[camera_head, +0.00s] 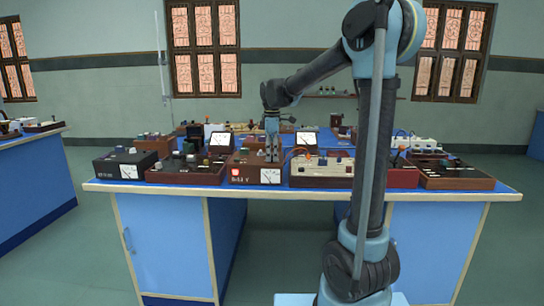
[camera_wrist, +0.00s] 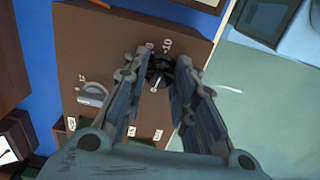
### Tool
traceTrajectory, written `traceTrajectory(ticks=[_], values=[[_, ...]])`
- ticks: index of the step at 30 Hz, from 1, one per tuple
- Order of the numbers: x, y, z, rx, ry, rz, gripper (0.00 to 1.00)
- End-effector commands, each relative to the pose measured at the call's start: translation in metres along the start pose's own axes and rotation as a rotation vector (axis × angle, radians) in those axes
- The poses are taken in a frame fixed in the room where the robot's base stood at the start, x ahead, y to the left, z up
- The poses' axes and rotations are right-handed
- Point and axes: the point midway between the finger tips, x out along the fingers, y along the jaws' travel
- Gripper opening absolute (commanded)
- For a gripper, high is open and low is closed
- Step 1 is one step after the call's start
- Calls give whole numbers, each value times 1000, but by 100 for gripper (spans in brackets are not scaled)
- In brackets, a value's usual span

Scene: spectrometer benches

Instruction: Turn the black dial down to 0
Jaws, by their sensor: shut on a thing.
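The black dial (camera_wrist: 160,72) sits on the top face of a brown box in the wrist view, with a white pointer line on it. White printed marks, including a 10, stand around it. My gripper (camera_wrist: 163,70) reaches down over the box, one finger on each side of the dial, and is shut on it. In the head view my gripper (camera_head: 271,150) points down onto the brown box (camera_head: 240,171), which has a white meter on its front. The dial is hidden there by the gripper. The exact mark the pointer faces is too small to read.
A grey knob (camera_wrist: 93,95) sits on the same box, left of the dial. A dark red-brown box (camera_head: 186,176) and a white-topped panel (camera_head: 322,170) flank the box closely on the blue bench. More instruments stand behind. Free room is above the bench.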

Motion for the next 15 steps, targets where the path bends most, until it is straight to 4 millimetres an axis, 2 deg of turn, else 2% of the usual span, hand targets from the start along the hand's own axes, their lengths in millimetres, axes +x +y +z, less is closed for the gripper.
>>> traceTrajectory(ticks=[6,15], values=[[-1,2,2,-119,-3,4,1],[-1,3,1,-198,-3,5,1]])
